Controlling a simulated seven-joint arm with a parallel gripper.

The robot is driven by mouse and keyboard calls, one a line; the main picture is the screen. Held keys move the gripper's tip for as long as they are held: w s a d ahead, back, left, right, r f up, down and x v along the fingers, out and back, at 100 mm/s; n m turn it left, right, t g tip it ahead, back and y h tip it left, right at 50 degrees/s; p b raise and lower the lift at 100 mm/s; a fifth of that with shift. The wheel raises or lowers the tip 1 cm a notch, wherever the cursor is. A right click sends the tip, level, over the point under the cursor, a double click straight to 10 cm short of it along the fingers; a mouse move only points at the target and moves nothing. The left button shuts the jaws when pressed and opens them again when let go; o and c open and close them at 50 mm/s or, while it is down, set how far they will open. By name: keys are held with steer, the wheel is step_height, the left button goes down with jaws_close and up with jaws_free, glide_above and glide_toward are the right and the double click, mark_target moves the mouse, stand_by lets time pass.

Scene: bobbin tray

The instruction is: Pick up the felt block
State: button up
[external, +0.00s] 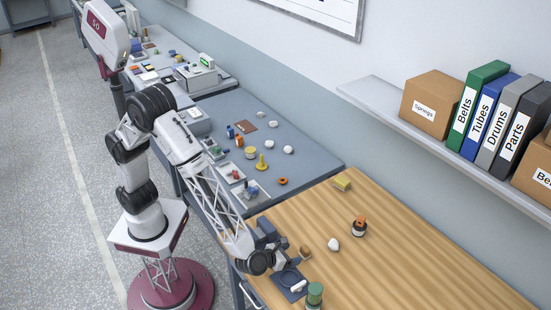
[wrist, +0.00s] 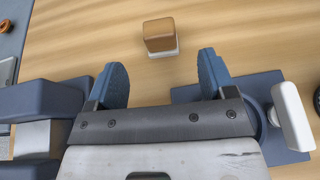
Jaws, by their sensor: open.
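A small block with a brown top and a pale lower layer, which looks like the felt block (wrist: 160,37), lies on the wooden table in the wrist view. It sits just beyond my fingertips, roughly centred between them and not touching either. In the external view the block (external: 305,253) shows beside my gripper, to its right. My gripper (wrist: 163,72) is open, with two blue fingers spread apart and nothing between them. In the external view my gripper (external: 285,246) is low over the table's near left end.
A blue-grey tray (external: 283,278) with a white piece (wrist: 292,115) lies close to my gripper. A green-topped jar (external: 315,293), a white lump (external: 333,244), a dark orange-topped item (external: 359,226) and a yellow block (external: 342,183) stand on the table.

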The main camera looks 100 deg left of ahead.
mark_target(302, 251)
steer(key=shift+x, duration=1.3)
steer(key=shift+x, duration=2.6)
steer(key=c, duration=1)
steer(key=shift+r, duration=0.15)
steer(key=shift+r, duration=4.9)
